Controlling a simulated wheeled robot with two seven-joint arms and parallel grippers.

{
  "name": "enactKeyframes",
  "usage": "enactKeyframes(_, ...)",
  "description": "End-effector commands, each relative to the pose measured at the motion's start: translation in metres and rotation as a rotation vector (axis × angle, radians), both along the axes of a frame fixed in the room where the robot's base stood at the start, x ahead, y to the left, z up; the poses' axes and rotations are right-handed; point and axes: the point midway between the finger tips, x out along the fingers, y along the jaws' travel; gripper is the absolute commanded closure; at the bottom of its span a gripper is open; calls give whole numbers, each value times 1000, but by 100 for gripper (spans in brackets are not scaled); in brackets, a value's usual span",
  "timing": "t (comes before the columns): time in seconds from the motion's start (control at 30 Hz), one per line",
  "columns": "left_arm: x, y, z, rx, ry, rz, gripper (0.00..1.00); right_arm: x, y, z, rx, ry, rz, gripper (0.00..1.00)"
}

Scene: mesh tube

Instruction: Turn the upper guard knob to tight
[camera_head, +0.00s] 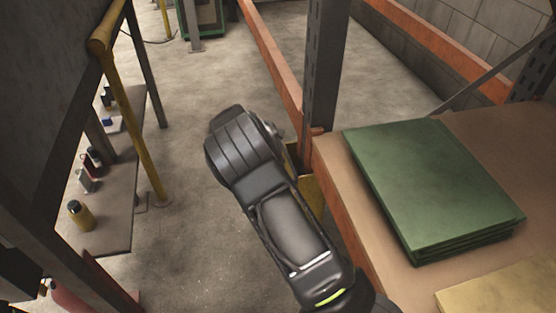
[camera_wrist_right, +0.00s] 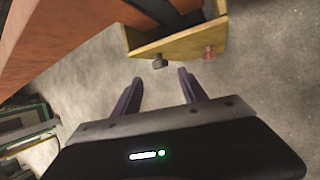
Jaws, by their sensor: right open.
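The yellow guard (camera_wrist_right: 180,42) stands at the foot of an orange rack beam in the right wrist view. A dark grey knob (camera_wrist_right: 159,62) sticks out from its edge, and a small reddish knob-like part (camera_wrist_right: 209,53) sits further right. I cannot tell which is the upper knob or how tight either is. My right gripper (camera_wrist_right: 158,76) is open, its two purple-grey fingers pointing toward the dark knob, which shows between and just beyond the tips. In the head view my right arm hides most of the yellow guard (camera_head: 311,192) and the fingers. My left gripper is not in view.
A rack upright (camera_head: 325,70) rises beside the arm. A shelf (camera_head: 470,140) with stacked green sheets (camera_head: 430,185) is at right. A low shelf (camera_head: 105,235) with bottles and a yellow post (camera_head: 130,120) stand at left. The concrete floor (camera_head: 190,190) between them is clear.

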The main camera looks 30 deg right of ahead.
Motion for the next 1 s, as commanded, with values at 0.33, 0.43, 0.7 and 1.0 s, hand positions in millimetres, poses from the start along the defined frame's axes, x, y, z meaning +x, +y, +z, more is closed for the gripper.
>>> enactKeyframes(0.33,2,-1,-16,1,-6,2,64,5,-14,-28,0,-1,-2,50)
enactKeyframes(0.43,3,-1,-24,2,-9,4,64,9,-22,-42,-1,0,-1,50)
enactKeyframes(0.7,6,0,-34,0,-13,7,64,16,-37,-66,0,-1,0,50)
enactKeyframes(1.0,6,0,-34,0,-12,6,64,17,-38,-67,0,-1,0,50)
